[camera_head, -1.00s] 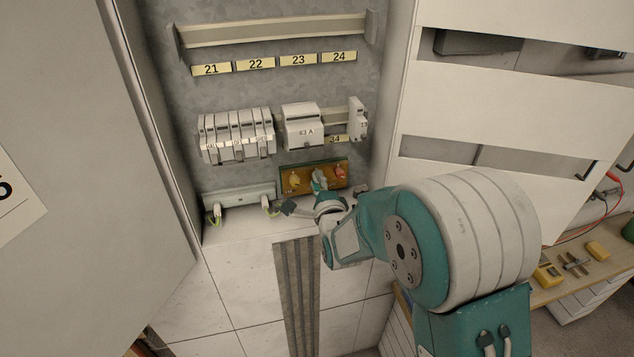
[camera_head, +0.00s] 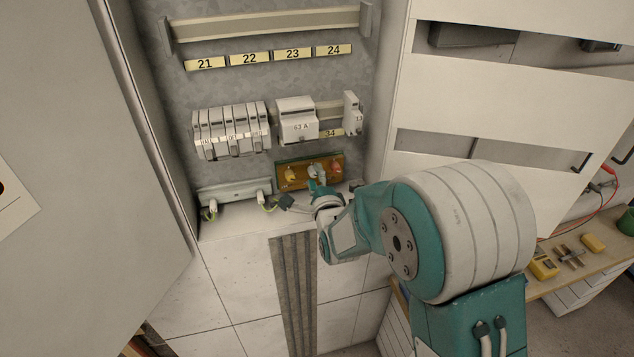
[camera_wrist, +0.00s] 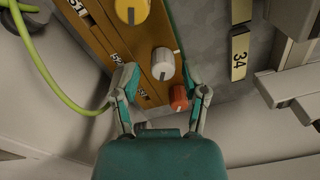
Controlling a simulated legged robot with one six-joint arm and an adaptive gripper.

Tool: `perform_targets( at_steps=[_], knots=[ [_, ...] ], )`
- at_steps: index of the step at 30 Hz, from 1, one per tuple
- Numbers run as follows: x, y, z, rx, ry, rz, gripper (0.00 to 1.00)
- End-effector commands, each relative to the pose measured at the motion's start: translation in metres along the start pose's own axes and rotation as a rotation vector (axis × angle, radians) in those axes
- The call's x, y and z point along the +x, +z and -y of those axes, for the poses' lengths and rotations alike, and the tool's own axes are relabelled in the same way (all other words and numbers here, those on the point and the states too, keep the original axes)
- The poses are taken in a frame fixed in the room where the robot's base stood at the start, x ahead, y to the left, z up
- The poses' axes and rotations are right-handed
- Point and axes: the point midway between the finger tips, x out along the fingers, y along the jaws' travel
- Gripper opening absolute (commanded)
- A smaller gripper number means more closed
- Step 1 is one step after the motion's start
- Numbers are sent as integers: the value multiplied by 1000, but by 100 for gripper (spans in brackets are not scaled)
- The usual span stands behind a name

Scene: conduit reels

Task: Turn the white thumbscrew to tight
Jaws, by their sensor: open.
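The white thumbscrew (camera_wrist: 163,63) sits on a brown-orange panel (camera_wrist: 100,27) between a yellow knob (camera_wrist: 131,10) and a red knob (camera_wrist: 179,98). My gripper (camera_wrist: 163,80) is open, its two fingers reaching toward the white thumbscrew from either side. The right fingertip is close by the red knob. Whether a finger touches the thumbscrew I cannot tell. In the head view the panel (camera_head: 282,182) is at the bottom of the cabinet, and my gripper (camera_head: 317,186) is in front of it, partly covering the knobs.
Breaker blocks (camera_head: 232,130) and a 63 A unit (camera_head: 297,120) sit on the rail above the panel. A grey terminal strip with green-yellow wires (camera_head: 236,193) is to its left. The cabinet door (camera_head: 90,140) stands at the left. A workbench (camera_head: 570,265) is at the right.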

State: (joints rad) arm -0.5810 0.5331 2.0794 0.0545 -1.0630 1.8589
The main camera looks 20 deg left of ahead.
Motion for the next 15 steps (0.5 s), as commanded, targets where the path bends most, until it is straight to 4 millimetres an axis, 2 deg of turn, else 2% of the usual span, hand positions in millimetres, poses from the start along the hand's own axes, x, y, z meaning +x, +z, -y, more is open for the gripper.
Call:
perform_targets(
  at_steps=[5, 15],
  knots=[
    [-20, 0, -2, -1, 6, 0, 64],
    [-90, -1, -1, 0, 4, -1, 64]
  ],
)
